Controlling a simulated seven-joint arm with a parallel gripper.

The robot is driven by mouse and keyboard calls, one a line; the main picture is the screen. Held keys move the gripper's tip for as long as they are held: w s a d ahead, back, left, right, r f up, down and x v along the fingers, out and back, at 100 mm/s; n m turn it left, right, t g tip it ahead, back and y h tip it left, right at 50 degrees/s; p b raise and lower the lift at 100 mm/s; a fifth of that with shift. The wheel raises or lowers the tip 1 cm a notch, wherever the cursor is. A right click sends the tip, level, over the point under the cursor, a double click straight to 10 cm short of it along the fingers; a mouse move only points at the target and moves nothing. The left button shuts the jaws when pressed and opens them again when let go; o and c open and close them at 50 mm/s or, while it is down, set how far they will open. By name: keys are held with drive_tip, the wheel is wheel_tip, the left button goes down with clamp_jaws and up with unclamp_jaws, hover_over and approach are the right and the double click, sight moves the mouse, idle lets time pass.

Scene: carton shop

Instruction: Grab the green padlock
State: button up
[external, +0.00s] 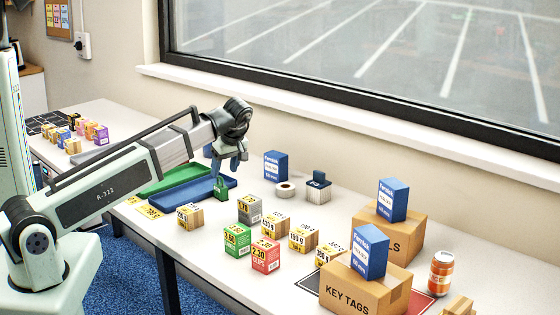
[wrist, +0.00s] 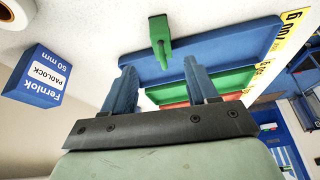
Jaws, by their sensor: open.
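The green padlock (external: 221,188) stands at the right end of the blue tray (external: 190,199) in the external view. In the wrist view the padlock (wrist: 160,37) is at the top centre, overlapping the blue tray's edge (wrist: 240,39); I cannot tell whether it rests on the tray or beside it. My gripper (external: 225,167) is above the padlock in the external view. Its two blue fingers (wrist: 159,68) are apart and empty in the wrist view, with the padlock beyond their tips, lined up with the gap and not touched.
A green tray (external: 172,180) lies behind the blue one. Several small cartons (external: 238,240) fill the front. Larger cardboard boxes (external: 365,287) stand farther right.

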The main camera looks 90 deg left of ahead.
sight(220, 186)
drive_tip(key=shift+x, duration=1.25)
drive_tip(key=shift+d+x, duration=0.2)
drive_tip(key=shift+x, duration=1.1)
drive_tip(key=shift+d+x, duration=0.2)
drive_tip(key=shift+x, duration=1.1)
drive_tip(key=shift+f, duration=0.1)
drive_tip(key=shift+c, duration=0.4)
clamp_jaws()
